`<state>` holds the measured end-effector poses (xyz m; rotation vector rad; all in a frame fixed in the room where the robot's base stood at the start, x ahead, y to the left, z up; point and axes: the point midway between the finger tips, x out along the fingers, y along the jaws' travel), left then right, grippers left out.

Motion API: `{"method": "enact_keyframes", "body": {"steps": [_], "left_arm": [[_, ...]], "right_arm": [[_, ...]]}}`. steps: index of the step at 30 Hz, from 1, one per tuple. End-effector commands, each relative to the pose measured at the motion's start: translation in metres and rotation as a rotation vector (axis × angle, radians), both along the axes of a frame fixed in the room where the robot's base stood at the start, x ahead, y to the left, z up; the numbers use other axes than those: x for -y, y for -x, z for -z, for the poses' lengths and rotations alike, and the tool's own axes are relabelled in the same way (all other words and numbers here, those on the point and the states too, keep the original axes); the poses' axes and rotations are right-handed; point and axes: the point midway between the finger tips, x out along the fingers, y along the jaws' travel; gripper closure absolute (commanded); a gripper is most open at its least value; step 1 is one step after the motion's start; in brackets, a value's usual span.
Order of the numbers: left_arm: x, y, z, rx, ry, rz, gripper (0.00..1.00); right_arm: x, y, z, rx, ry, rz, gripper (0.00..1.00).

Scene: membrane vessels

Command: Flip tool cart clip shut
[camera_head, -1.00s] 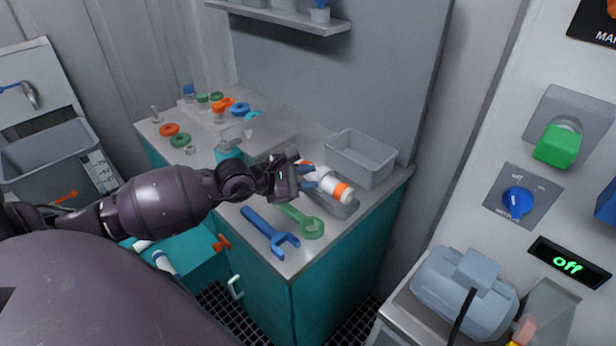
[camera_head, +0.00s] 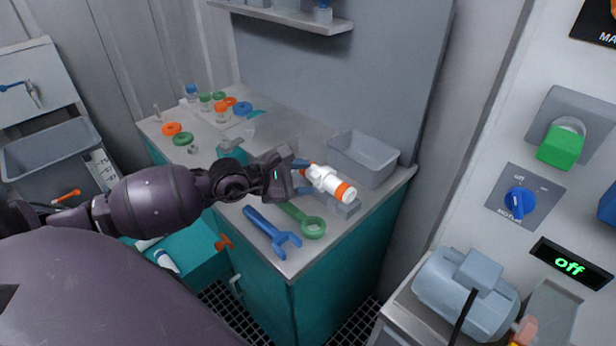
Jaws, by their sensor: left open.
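The tool cart (camera_head: 294,291) is a teal cabinet with a grey top. On its right side a white vessel with orange ends (camera_head: 327,182) lies across a grey holder (camera_head: 346,208). A white raised part on the vessel's middle may be the clip; it is too small to tell whether it is open or shut. My left gripper (camera_head: 301,178) is open just left of the vessel, its blue-tipped fingers close to the vessel's left end. I cannot tell whether they touch it. The gripper partly hides that end. My right gripper is out of view.
A blue wrench (camera_head: 270,233) and a green wrench (camera_head: 309,226) lie in front of the vessel. A grey bin (camera_head: 366,161) stands behind it. Several caps, rings and small jars are at the far left.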

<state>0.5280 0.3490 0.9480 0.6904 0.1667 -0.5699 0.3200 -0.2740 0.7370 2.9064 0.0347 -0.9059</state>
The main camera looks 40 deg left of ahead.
Motion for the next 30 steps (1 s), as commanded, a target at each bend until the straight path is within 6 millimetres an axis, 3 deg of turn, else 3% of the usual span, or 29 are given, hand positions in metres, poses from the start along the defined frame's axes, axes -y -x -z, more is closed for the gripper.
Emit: {"method": "enact_keyframes", "body": {"steps": [15, 30], "left_arm": [[-0.033, 0.062, -0.024, -0.002, -0.003, 0.001, 0.49], [-0.04, 0.077, -0.031, 0.002, 0.0, 0.001, 0.49]], "right_arm": [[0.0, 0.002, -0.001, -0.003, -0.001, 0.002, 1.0], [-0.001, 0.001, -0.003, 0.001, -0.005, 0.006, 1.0]]}}
